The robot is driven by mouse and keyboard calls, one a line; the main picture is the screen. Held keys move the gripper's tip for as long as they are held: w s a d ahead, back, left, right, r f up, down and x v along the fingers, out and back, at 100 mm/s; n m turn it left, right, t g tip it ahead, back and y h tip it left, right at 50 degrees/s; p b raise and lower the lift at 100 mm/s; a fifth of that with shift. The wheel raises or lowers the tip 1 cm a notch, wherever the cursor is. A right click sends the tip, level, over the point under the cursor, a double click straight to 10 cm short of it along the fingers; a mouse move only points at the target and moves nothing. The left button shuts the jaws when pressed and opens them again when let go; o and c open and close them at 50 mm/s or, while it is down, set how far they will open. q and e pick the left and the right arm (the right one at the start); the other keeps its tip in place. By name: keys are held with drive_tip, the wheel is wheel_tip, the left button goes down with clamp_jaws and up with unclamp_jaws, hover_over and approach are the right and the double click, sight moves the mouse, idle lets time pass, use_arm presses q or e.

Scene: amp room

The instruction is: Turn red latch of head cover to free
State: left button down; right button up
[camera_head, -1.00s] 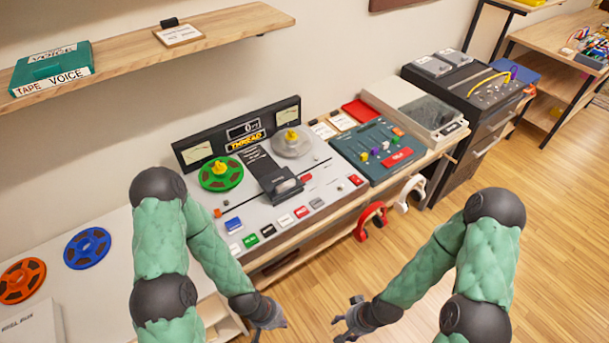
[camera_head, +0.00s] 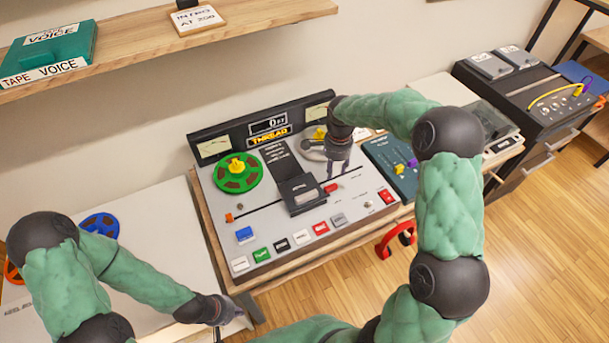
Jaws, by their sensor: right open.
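The head cover (camera_head: 301,195) is a black box on the tape deck's grey top, between the green reel and the grey reel. The small red latch (camera_head: 331,188) sits at its right side. My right gripper (camera_head: 338,172) points down just above the latch, with its fingers open on nothing. I cannot tell whether a fingertip touches the latch. My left gripper (camera_head: 234,313) is low in front of the deck's left corner, away from the cover; its jaws are too small and dark to read.
The tape deck (camera_head: 225,220) has a green reel (camera_head: 238,174) on the left and a row of coloured buttons in front. A mixer panel (camera_head: 392,172) stands to the right, partly behind my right arm. Red headphones (camera_head: 397,240) hang at the front edge. A shelf (camera_head: 140,45) is above.

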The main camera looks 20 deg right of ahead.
sight(332, 187)
wheel_tip(332, 187, down, 10)
drive_tip(key=shift+w+d+r+b, duration=0.1)
drive_tip(key=shift+w+b, duration=0.05)
drive_tip(key=shift+b, duration=0.95)
clamp_jaws()
